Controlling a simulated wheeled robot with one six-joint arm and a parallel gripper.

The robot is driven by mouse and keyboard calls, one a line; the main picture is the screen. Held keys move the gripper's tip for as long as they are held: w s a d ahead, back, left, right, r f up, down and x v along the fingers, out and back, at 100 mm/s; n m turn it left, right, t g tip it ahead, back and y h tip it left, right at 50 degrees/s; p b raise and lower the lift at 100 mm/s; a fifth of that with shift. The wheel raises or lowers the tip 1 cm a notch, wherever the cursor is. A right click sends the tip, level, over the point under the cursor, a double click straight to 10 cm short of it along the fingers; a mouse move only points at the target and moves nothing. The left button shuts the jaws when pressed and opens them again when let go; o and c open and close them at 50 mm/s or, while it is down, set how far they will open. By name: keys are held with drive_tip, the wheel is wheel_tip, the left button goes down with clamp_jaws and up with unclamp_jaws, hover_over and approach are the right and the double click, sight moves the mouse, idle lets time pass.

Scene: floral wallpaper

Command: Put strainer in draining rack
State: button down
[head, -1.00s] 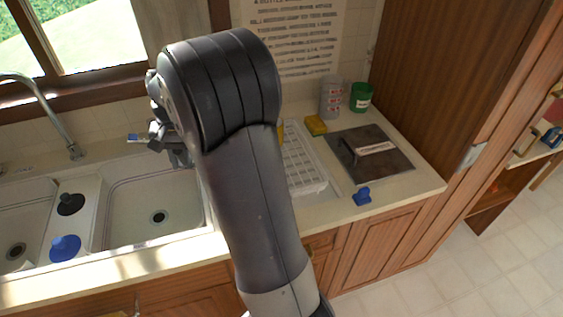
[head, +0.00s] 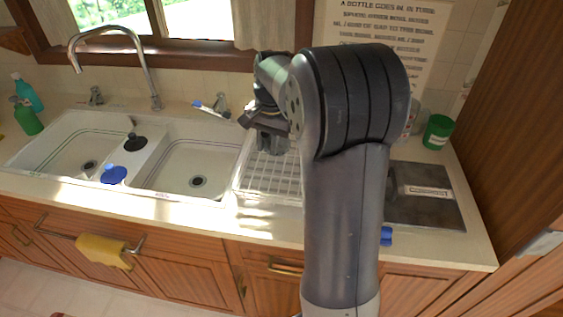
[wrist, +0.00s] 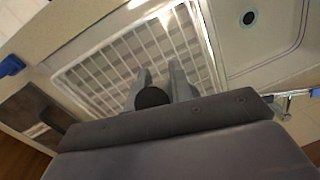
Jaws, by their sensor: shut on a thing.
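The draining rack (head: 240,180) is a white grid set in the counter right of the sinks. It fills much of the wrist view (wrist: 90,72). My gripper (head: 262,125) is above the rack's far part in the head view. In the wrist view my gripper (wrist: 155,86) is shut on a dark round thing, the strainer (wrist: 152,97), which shows between the fingers over the rack. Most of the strainer is hidden by the gripper. In the head view my arm hides the rack's right side.
A black-topped piece (head: 135,144) and a blue-topped piece (head: 113,175) stand on the sink divider. A tap with a blue-tipped lever (head: 210,108) is left of my gripper. A dark board (head: 425,198) and a green cup (head: 437,132) are at right.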

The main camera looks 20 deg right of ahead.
wheel_tip(320, 180, down, 6)
drive_tip(key=shift+p, duration=0.3)
drive_tip(key=shift+f, duration=0.15)
drive_tip(key=c, duration=1.3)
unclamp_jaws()
drive_tip(key=shift+o, duration=0.2)
drive_tip(key=r, duration=0.8)
drive_tip(key=s+r, duration=0.1)
drive_tip(key=r, duration=0.3)
drive_tip(key=shift+d+r+b, duration=0.1)
drive_tip(key=shift+d+b, duration=0.3)
